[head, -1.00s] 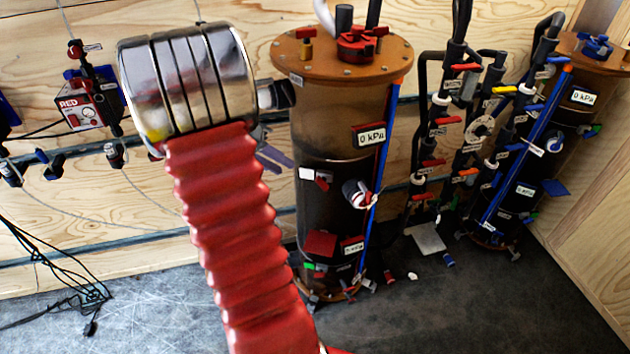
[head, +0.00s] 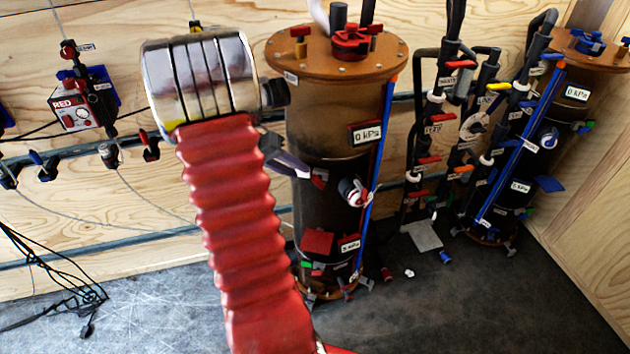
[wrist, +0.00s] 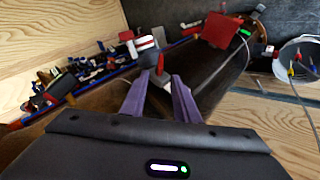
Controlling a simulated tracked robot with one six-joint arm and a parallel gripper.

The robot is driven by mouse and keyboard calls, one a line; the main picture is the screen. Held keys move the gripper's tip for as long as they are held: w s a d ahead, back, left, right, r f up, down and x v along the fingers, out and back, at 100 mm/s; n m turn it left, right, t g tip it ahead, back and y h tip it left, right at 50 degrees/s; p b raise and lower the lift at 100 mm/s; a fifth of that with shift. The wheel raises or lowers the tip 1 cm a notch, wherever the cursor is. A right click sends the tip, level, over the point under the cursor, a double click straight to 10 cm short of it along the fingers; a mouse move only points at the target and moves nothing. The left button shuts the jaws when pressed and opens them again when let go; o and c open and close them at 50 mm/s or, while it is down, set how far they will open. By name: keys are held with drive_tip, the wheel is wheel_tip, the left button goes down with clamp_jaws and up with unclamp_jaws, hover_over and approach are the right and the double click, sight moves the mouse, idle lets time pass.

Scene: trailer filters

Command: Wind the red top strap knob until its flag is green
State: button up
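The brown filter tank (head: 335,125) stands at the middle of the head view. A small red part (head: 319,179), which looks like the top strap knob, sits on its upper front. It also seems to show in the wrist view (wrist: 160,64), just beyond the fingertips. My gripper (wrist: 160,78) is open, its two purple fingers apart and pointing at the tank. A pale strip shows between them; I cannot tell what it is. In the head view, the gripper (head: 300,170) is mostly hidden by my red sleeved arm. I cannot make out a green flag at this knob.
A white and dark round fitting (head: 352,190) sticks out right of the knob. A red plate (head: 318,241) is lower on the tank. A blue pipe (head: 375,160) runs down its right side. Pipework with several valves (head: 430,160) stands further right. The floor (head: 450,315) in front is mostly clear.

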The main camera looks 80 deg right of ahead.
sight(312, 178)
drive_tip(key=x, duration=0.9)
drive_tip(key=shift+s, duration=0.1)
